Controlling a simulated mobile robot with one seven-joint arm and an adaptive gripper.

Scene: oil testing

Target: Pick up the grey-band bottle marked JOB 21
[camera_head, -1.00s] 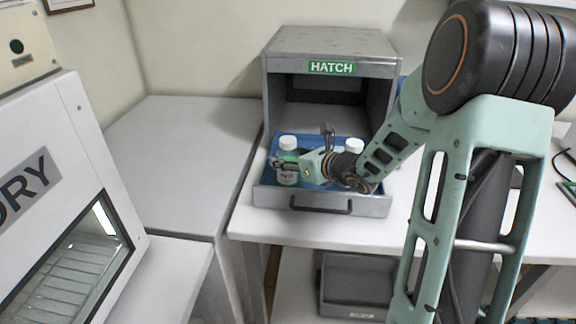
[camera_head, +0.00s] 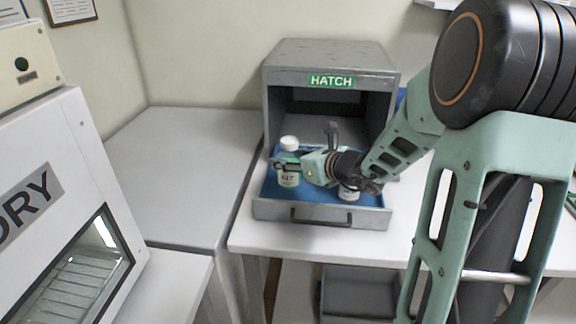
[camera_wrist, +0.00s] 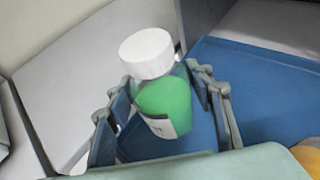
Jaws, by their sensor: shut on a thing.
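A bottle (camera_head: 289,178) with a white cap, green contents and a pale label is in my gripper (camera_head: 292,165), upright and a little above the blue-lined hatch drawer (camera_head: 335,217). The label's print is too small to read, and I cannot make out a grey band. In the wrist view the same bottle (camera_wrist: 166,98) stands between the two fingers of my gripper (camera_wrist: 165,105), which are shut on its sides. A second bottle (camera_head: 349,194) is in the drawer at the right, mostly hidden behind my gripper; its pale label shows below.
The grey box marked HATCH (camera_head: 330,52) stands behind the drawer, with its walls close on both sides. A bare grey worktop (camera_head: 185,170) lies to the left. A grey bin (camera_head: 365,295) is below the table.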

